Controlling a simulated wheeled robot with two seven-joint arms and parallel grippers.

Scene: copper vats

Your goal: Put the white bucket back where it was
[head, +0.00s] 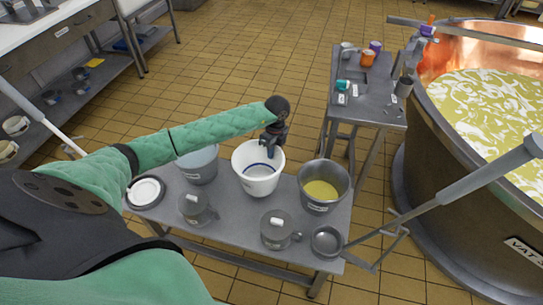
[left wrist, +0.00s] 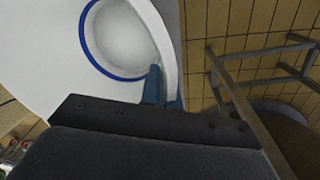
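The white bucket (head: 252,186) is upright at the middle of the grey bench, between a pale grey-blue bucket and a steel pail. A blue ring shows inside it. My left gripper (head: 270,145) is at its far rim, pointing down. In the left wrist view the white bucket (left wrist: 120,38) fills the upper left, and the blue fingers of the left gripper (left wrist: 164,88) straddle its wall, one inside and one outside, closed on the rim. I cannot tell whether the bucket's bottom touches the bench. My right gripper is not in view.
The grey bench (head: 230,225) also holds the pale bucket (head: 198,165), a steel pail (head: 321,188) of yellow liquid, lidded jugs (head: 280,230), a white round item (head: 146,192) and a ladle (head: 327,242). A small side table (head: 372,105) and a copper vat (head: 440,190) stand right.

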